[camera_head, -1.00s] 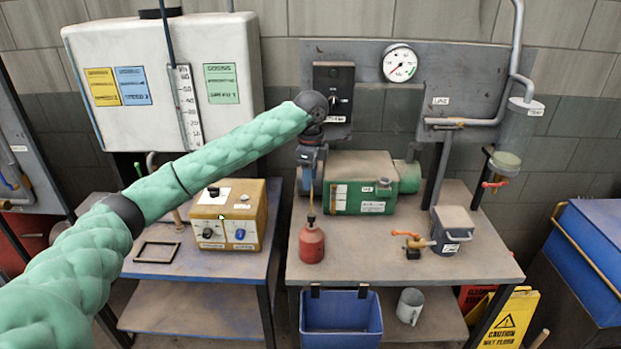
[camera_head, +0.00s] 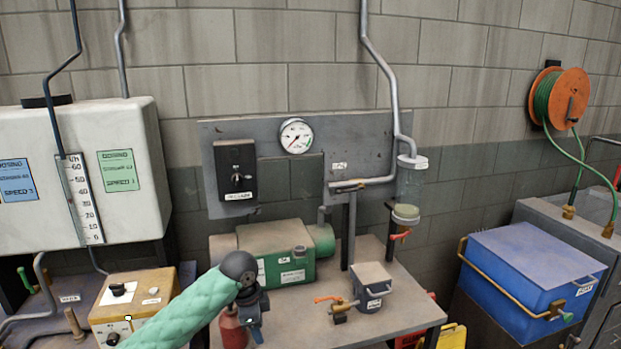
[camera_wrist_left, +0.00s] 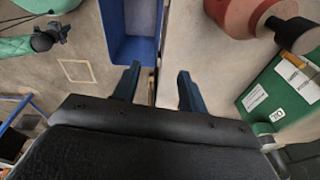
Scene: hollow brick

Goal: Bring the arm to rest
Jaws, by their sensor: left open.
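My left gripper (camera_head: 252,322) hangs at the end of the green arm, low in the head view, in front of the bench's left part. In the left wrist view its two dark fingers (camera_wrist_left: 158,90) stand apart with nothing between them. The red oil can (camera_head: 232,332) stands on the bench, partly hidden behind the gripper and arm; it also shows in the left wrist view (camera_wrist_left: 238,12), away from the fingers. A green arm part with a dark end (camera_wrist_left: 45,38) shows in the left wrist view, probably my right arm; its jaws cannot be made out.
The green pump (camera_head: 284,262), a valve with an orange handle (camera_head: 338,308) and a grey box (camera_head: 371,284) stand on the bench (camera_head: 400,312). The yellow control box (camera_head: 122,310) is at left. The blue bin (camera_wrist_left: 122,42) shows in the left wrist view. A blue chest (camera_head: 530,265) stands at right.

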